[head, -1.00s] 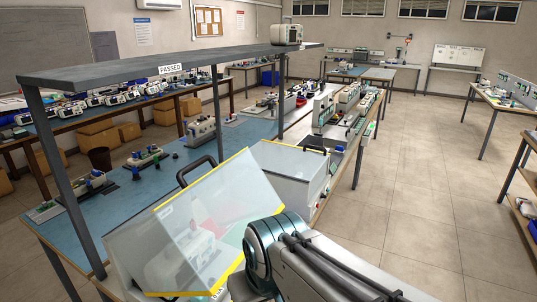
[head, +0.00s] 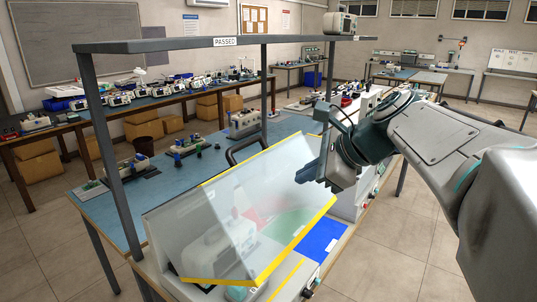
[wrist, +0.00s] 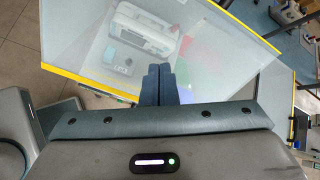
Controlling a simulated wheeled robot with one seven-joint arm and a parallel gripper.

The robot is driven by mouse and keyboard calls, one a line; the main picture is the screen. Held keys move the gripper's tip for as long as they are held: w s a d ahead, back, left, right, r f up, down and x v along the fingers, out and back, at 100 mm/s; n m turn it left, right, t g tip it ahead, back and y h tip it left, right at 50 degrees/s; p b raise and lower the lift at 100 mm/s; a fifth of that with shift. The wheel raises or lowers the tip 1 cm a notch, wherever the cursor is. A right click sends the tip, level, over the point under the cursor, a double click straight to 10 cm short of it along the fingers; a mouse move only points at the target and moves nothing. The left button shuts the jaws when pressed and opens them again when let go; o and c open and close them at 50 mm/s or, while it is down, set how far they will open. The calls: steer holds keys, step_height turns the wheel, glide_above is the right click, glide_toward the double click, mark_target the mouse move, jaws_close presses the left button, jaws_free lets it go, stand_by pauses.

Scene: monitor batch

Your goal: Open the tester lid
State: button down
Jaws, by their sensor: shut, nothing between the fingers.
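The tester lid (head: 262,200) is a clear panel with yellow edges and a dark handle (head: 248,148) at its far upper edge. It stands tilted up over the tester (head: 168,240), a light grey box, and its near edge is clear of the box. A white device (head: 212,252) shows through the lid inside. My gripper (head: 304,178) is beside the lid's right edge in the head view. In the wrist view my gripper (wrist: 159,72) has its blue fingers together and empty, overlapping the lid (wrist: 215,62) near its yellow edge; contact is unclear.
A grey shelf marked PASSED (head: 200,43) on dark posts spans the blue-topped bench (head: 120,185). Free floor (head: 420,230) lies right of the bench.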

steer(key=w+r+m+t+y+b, duration=0.2)
steer(key=w+r+m+y, duration=0.1)
steer(key=w+r+m, duration=0.3)
steer(key=p+x, duration=0.1)
steer(key=x, duration=0.8)
